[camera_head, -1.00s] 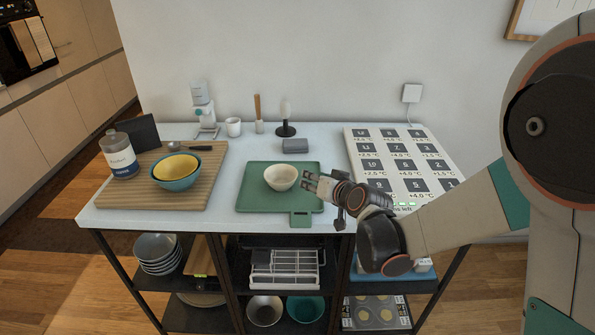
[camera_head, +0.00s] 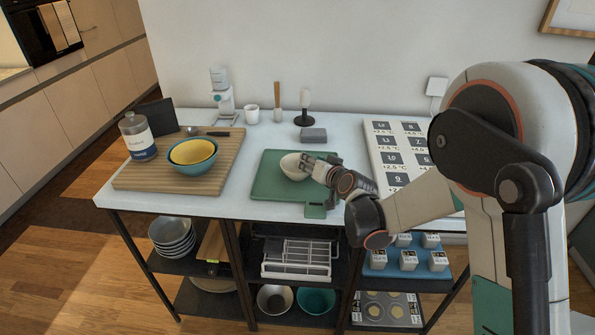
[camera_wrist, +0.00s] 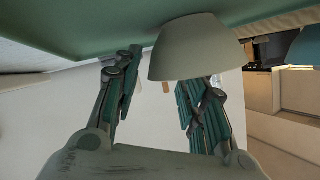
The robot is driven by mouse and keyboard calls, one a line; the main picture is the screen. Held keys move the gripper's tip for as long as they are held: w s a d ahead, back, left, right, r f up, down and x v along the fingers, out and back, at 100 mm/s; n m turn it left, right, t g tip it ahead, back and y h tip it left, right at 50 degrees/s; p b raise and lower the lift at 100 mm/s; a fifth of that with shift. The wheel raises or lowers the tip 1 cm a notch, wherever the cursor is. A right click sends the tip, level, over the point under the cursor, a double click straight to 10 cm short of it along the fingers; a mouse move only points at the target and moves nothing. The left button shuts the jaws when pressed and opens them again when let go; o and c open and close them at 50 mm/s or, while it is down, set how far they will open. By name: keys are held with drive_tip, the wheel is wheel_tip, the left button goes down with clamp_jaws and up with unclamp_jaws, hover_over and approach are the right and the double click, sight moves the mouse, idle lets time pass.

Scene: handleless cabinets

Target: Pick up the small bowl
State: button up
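The small cream bowl (camera_head: 291,167) stands upright on the green cutting board (camera_head: 272,188). My gripper (camera_head: 312,166) is at the bowl's right side in the head view, overlapping its right rim. In the wrist view, which is upside down, the bowl (camera_wrist: 188,48) sits rim-down in the picture with its base against the green board. The gripper's two fingers (camera_wrist: 165,80) are spread apart there. One finger is left of the bowl; the other's tip is hidden by the bowl. I cannot tell whether either finger touches it.
A yellow bowl in a blue bowl (camera_head: 193,157) and a bottle (camera_head: 137,137) stand on a wooden board (camera_head: 160,179) at left. A grey block (camera_head: 313,135) and a dark-based stand (camera_head: 304,118) are behind the green board. A white label panel (camera_head: 385,150) lies at right.

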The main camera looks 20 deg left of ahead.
clamp_jaws()
